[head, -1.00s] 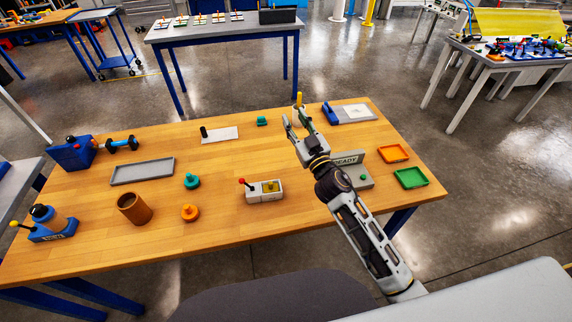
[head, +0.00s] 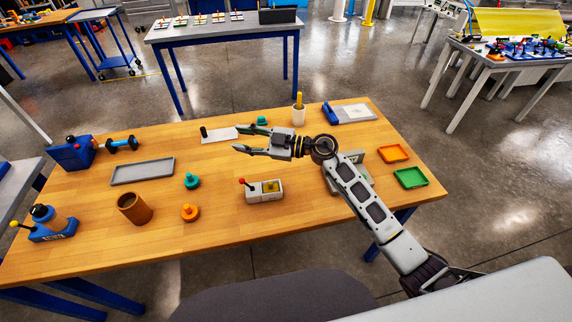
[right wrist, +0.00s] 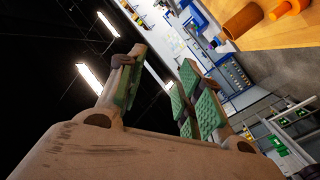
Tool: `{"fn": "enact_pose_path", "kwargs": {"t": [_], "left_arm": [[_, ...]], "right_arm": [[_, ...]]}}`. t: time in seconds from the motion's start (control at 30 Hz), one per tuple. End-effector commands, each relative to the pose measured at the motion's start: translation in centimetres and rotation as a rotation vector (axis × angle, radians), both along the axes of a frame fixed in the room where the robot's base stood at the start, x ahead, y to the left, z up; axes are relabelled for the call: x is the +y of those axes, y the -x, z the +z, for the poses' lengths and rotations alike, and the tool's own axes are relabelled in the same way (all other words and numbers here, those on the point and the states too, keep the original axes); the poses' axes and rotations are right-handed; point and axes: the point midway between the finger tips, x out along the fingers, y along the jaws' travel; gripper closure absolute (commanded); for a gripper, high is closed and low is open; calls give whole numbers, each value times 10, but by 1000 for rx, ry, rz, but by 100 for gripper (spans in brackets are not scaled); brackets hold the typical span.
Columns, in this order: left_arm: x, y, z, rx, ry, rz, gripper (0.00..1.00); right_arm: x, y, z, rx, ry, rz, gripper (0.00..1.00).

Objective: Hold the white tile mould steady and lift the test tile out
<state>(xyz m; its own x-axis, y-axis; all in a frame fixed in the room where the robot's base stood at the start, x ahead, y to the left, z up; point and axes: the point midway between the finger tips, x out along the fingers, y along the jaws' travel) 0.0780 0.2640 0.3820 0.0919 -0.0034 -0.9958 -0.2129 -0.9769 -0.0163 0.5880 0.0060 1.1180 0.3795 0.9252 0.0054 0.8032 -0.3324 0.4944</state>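The white tile mould (head: 257,195) sits on the wooden table near its front middle, with a red-knobbed lever at its left end. The yellow test tile (head: 271,187) lies in its top. My right gripper (head: 238,140) is above the table, behind and left of the mould in the head view, pointing left. Its two fingers are spread with nothing between them; they also show in the right wrist view (right wrist: 163,85). The mould is not visible in the right wrist view. My left gripper is not in view.
Left of the mould are an orange knobbed piece (head: 190,213), a teal one (head: 191,181) and a brown cup (head: 134,208). A grey tray (head: 142,171) lies further left. Orange (head: 394,153) and green (head: 410,178) trays are at the right. The table's front edge is clear.

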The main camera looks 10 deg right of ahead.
Motion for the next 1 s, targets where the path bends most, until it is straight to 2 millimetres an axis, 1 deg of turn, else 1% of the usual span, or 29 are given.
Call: {"fn": "enact_pose_path", "kwargs": {"t": [0.17, 0.37, 0.5, 0.57, 0.7, 0.9, 1.0], "left_arm": [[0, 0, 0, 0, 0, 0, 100], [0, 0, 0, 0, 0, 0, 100], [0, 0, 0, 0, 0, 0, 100], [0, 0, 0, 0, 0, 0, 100], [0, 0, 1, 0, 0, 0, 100], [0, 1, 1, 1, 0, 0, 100], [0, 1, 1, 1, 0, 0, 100]], "right_arm": [[2, 4, -27, 75, 157, 95, 64], [-9, 7, -61, 188, 349, 164, 64], [-26, 7, -83, 282, 492, 185, 64], [-35, 7, -91, 324, 553, 187, 64], [-60, 6, -109, 432, 697, 176, 64], [-98, 4, -124, 573, 869, 131, 64], [-110, 4, -128, 619, 919, 111, 64]]}}
